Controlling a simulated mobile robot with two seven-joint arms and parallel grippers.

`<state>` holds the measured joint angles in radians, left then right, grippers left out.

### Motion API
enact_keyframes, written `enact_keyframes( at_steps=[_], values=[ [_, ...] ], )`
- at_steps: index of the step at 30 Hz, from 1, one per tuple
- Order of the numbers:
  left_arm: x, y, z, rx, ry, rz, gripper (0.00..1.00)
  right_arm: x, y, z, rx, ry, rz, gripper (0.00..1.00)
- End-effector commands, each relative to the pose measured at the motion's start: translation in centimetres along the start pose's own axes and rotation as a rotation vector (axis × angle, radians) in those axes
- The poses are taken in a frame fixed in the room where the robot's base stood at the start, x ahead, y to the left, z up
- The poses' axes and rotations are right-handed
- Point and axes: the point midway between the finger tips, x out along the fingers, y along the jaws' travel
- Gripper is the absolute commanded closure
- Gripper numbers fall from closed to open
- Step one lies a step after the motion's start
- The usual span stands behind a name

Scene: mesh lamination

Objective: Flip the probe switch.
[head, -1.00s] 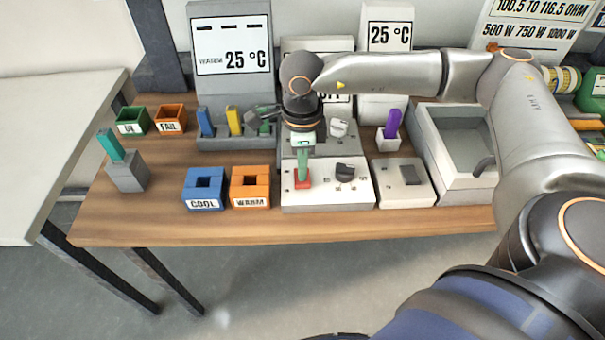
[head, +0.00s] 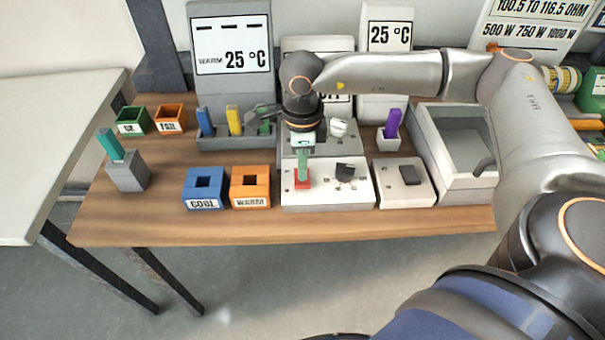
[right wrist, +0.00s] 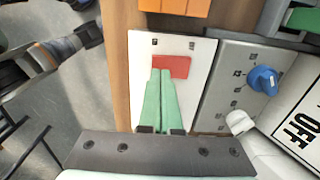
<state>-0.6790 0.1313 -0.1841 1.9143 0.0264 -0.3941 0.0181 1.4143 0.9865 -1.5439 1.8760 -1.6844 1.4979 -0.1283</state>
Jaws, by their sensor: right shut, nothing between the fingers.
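A red switch (head: 302,184) sits on the left part of a white panel (head: 325,195) at the front middle of the table. It also shows in the right wrist view (right wrist: 171,66). I cannot read a label that names it as the probe switch. My right gripper (head: 303,178) points down at it with green fingers shut and empty. In the right wrist view, its fingertips (right wrist: 163,72) overlap the near edge of the red switch; I cannot tell if they touch. My left gripper is not in view.
A dark knob (head: 345,172) is right of the red switch. A white box with a dark rocker (head: 409,174) stands further right. Orange WARM (head: 265,187) and blue COOL (head: 190,190) bins stand left. A grey stand behind holds coloured pieces. The table's front strip is clear.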

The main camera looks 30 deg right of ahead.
Motion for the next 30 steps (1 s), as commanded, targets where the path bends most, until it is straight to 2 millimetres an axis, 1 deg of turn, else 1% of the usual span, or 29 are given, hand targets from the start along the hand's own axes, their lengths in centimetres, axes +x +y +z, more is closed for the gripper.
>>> enact_keyframes(
  at_steps=[30],
  values=[
    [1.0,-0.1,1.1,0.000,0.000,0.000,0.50,1.6,0.0,0.0,0.000,0.000,0.000,1.00]
  ],
)
